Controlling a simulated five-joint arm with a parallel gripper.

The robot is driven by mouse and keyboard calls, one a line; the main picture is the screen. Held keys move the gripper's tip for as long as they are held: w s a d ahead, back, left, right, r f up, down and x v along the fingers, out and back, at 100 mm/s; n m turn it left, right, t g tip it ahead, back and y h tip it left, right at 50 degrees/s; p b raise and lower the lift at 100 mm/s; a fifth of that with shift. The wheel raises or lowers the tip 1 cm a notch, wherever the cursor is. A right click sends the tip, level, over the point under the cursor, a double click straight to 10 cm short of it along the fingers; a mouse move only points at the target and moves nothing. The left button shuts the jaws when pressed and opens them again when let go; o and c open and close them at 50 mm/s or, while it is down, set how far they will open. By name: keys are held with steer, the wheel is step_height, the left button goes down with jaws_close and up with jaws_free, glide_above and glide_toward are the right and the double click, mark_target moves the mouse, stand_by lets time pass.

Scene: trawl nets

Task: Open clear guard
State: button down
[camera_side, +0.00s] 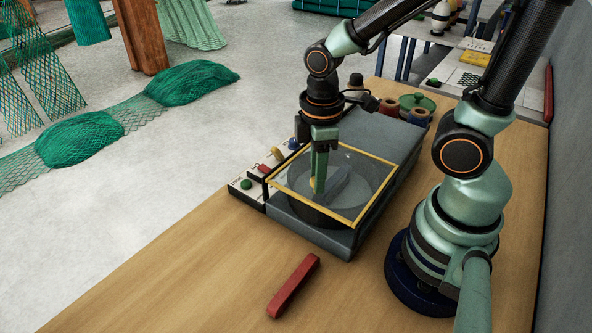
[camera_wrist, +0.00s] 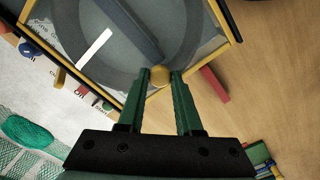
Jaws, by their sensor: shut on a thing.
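The clear guard (camera_side: 375,194) is a see-through panel in a yellow frame over the round well of a grey machine (camera_side: 392,138). It lies about level over the well; I cannot tell whether it is slightly raised. My gripper (camera_side: 317,190) points down at the guard, and its green fingers are closed around a yellow knob (camera_wrist: 159,76). The knob shows between the fingertips in the wrist view and is partly hidden in the side view. A dark bar (camera_wrist: 125,25) lies across the well under the panel. The yellow frame (camera_wrist: 226,20) also shows in the wrist view.
A red bar (camera_side: 293,286) lies on the wooden table (camera_side: 180,275) in front of the machine. A control strip with a green button (camera_side: 246,184) runs along the machine's left side. Spools (camera_side: 389,107) stand behind. Green nets (camera_side: 80,138) lie on the floor.

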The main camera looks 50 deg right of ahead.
stand_by(0.3)
steer(key=d, duration=1.9)
steer(key=c, duration=0.6)
jaws_free()
step_height(320, 180, up, 12)
steer(key=shift+r, duration=0.1)
